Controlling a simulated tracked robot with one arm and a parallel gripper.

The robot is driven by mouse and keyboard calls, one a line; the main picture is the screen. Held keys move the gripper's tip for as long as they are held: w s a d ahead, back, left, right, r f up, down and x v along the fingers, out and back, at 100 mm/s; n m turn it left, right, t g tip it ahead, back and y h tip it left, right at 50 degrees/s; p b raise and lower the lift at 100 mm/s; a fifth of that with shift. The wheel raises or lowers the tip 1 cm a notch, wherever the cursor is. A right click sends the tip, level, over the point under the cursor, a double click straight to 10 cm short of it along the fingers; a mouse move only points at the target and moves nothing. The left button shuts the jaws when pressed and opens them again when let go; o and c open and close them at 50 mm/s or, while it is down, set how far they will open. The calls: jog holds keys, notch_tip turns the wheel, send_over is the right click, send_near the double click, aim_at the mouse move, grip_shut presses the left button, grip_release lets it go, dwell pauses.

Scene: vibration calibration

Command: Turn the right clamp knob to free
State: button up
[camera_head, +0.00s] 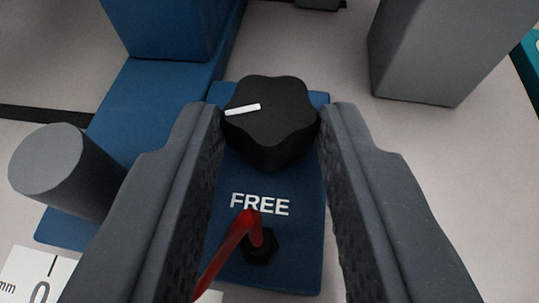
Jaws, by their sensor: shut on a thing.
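The right clamp knob (270,120) is black and lobed, with a white pointer line on its top that points left. It sits on a blue base (305,265) marked "FREE" in white on the side nearer me. The pointer does not point at that word. My gripper (272,128) is around the knob, one dark finger on its left and one on its right, shut on it. The fingers hide parts of the blue base.
A red part (232,245) and a black bolt (260,246) lie below the word. A grey cylinder (48,165) stands left, near a white scale (35,275). A blue block (165,28) is upper left and a grey block (425,55) upper right.

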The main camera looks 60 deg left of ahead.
jog(key=shift+w+d+r+n+g+y+p, duration=0.1)
jog(key=shift+w+r+n+g+y+p, duration=0.2)
jog(key=shift+n+g+p, duration=1.15)
jog(key=shift+w+d+n+g+y+p, duration=0.15)
jog(key=shift+y+p, duration=0.25)
jog(key=shift+p, duration=2.2)
jog(key=n+g+p, duration=0.2)
jog(key=p, duration=0.1)
jog(key=shift+w+f+g+y, duration=0.2)
jog(key=shift+g+y, duration=0.1)
jog(key=shift+y, duration=0.1)
jog(key=shift+w+n+g, duration=0.25)
jog(key=shift+n+g, duration=0.55)
jog(key=shift+f+n+g+b, duration=0.2)
jog(key=shift+n+g+b, duration=0.3)
jog(key=shift+g+b, duration=0.1)
jog(key=shift+w+a+n+g+b, duration=0.1)
jog(key=shift+w+n+g+b, duration=0.1)
jog(key=shift+n+g+b, duration=0.8)
jog(key=shift+b, duration=0.3)
jog(key=shift+r+g+h+b, duration=0.15)
jog(key=shift+g+h+b, duration=0.15)
jog(key=shift+b, duration=0.05)
